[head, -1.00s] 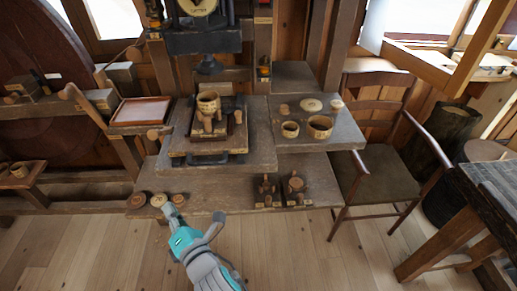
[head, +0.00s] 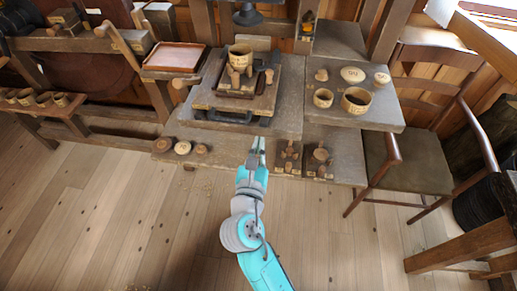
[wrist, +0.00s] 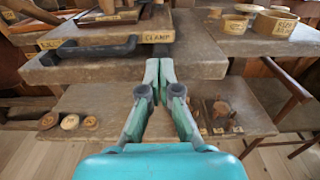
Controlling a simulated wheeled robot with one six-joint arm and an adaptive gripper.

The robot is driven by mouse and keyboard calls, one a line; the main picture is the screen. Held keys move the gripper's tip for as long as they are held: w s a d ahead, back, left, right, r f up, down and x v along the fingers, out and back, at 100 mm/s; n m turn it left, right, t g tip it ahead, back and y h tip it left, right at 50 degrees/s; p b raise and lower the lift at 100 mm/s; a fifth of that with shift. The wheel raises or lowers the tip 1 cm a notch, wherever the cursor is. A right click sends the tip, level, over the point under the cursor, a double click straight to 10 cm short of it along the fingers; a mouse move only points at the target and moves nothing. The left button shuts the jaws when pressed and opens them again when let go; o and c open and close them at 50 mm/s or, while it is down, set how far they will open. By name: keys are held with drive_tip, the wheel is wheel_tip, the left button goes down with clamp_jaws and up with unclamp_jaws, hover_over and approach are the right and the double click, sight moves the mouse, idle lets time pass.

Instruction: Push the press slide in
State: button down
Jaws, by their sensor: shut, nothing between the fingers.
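The press slide (head: 212,101) appears to be the wooden board under the press at the back of the bench, with a black bar handle (head: 222,117) along its front. A wooden cup (head: 240,57) stands on the block on it. In the wrist view the black handle (wrist: 95,48) lies left of my fingers, beside a label reading CLAMP (wrist: 158,37). My gripper (head: 257,146) is shut and empty, in front of the bench's raised step and right of the handle. Its closed fingertips (wrist: 160,68) point at the step's front edge; I cannot tell whether they touch it.
Round wooden pieces (head: 182,147) lie on the low shelf to the left, and small turned pieces on blocks (head: 320,156) to the right. Bowls (head: 356,100) stand on the right step. A chair (head: 410,160) stands at the right.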

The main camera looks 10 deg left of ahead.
sight(265, 112)
drive_tip(key=w, duration=0.9)
drive_tip(key=shift+w+d, duration=0.15)
drive_tip(key=shift+w, duration=0.25)
drive_tip(key=shift+w, duration=0.1)
drive_tip(key=w, duration=0.4)
drive_tip(key=shift+w, duration=0.25)
drive_tip(key=shift+s, duration=0.1)
